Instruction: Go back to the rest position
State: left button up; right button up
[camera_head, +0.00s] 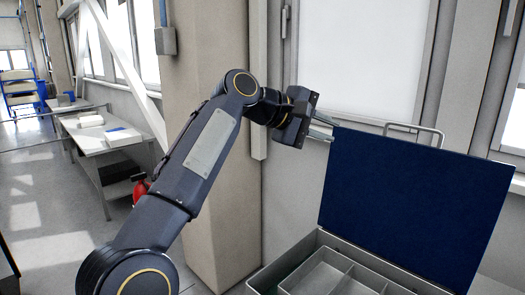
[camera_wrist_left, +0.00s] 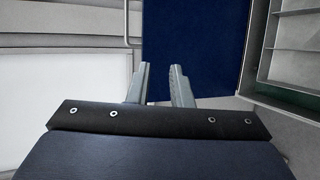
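My left gripper (camera_head: 322,128) is raised beside the upper left edge of an open case lid, in front of the window wall. In the left wrist view its two fingers (camera_wrist_left: 160,88) stand apart with a gap between them and nothing in it. The dark blue lid (camera_wrist_left: 195,45) shows beyond the fingertips. My left arm reaches up from the bottom left of the head view and bends at the elbow. My right gripper is in neither view.
A grey case (camera_head: 310,275) with empty compartments stands at the bottom right, its blue-lined lid (camera_head: 410,205) upright. A beige pillar (camera_head: 215,70) stands behind my arm. A grey table (camera_head: 95,140) with white boxes and a red extinguisher (camera_head: 141,188) are at left. Open floor lies far left.

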pick_arm(q)
jog(key=s+a+f+m+t+y, duration=0.1)
jog(key=s+a+f+y, duration=0.35)
jog(key=a, duration=0.85)
jog(key=s+a+f+m+t+y, duration=0.1)
jog(key=s+a+f, duration=0.55)
jog(key=a, duration=0.65)
jog(key=s+a+f+m+y, duration=0.1)
jog(key=s+a+f, duration=0.3)
jog(key=s+f, duration=0.7)
jog(key=s+a+f+m+g+y+b, duration=0.1)
jog(key=s+a+f+y, duration=0.1)
jog(key=s+f, duration=1)
notch_tip(320, 180, down, 2)
jog(key=shift+s+a+f+g, duration=0.15)
jog(key=shift+a+g, duration=0.15)
jog(key=shift+a, duration=0.6)
jog(key=shift+d, duration=0.1)
